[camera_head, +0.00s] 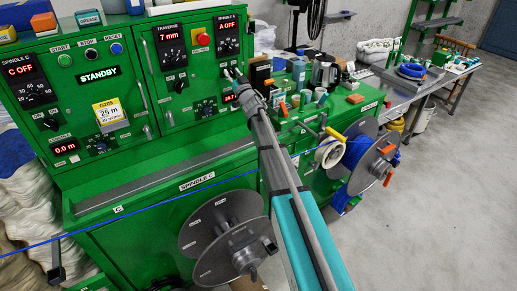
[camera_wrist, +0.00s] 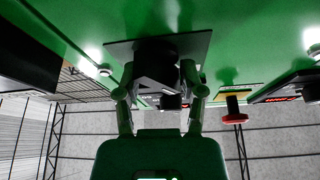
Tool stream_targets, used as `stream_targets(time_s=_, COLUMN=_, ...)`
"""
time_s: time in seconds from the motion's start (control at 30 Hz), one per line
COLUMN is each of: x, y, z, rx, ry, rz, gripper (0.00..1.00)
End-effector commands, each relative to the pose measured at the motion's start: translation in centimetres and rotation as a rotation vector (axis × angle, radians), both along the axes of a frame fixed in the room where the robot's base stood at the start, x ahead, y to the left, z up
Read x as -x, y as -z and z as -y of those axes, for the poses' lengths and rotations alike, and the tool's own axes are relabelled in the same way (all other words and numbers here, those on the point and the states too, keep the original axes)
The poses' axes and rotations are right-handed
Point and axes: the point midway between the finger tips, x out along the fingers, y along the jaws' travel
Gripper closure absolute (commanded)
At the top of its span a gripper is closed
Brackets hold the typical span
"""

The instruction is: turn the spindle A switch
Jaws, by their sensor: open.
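The spindle A switch is a black knob (camera_wrist: 155,72) on a dark plate (camera_wrist: 197,42), seen close up in the wrist view. My gripper (camera_wrist: 158,84) is open, with one finger on each side of the knob. I cannot tell whether either finger touches it. In the head view my gripper (camera_head: 231,75) is at the upper right of the green control cabinet, below the spindle A display (camera_head: 228,45), which reads OFF. My gripper covers the switch in that view.
A red button (camera_head: 203,39) on a yellow base sits left of the spindle A display; it also shows in the wrist view (camera_wrist: 236,112). The traverse dial (camera_head: 175,87) is further left. A blue cable (camera_head: 130,208) crosses the cabinet front.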

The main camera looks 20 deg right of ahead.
Motion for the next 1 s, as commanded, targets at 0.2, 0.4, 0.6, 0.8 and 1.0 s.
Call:
stream_targets(time_s=0.2, x=0.0, y=-0.1, z=0.0, rx=-0.179, ry=0.000, rz=-0.058, gripper=0.49)
stream_targets(time_s=0.4, x=0.0, y=0.0, z=0.1, rx=-0.315, ry=0.001, rz=-0.102, gripper=0.49)
stream_targets(time_s=0.6, x=0.9, y=0.6, z=0.3, rx=-0.393, ry=0.001, rz=-0.128, gripper=0.49)
stream_targets(time_s=0.8, x=3.3, y=1.4, z=0.5, rx=-0.390, ry=0.002, rz=-0.127, gripper=0.49)
stream_targets(time_s=1.0, x=5.9, y=2.3, z=0.8, rx=-0.390, ry=0.002, rz=-0.126, gripper=0.49)
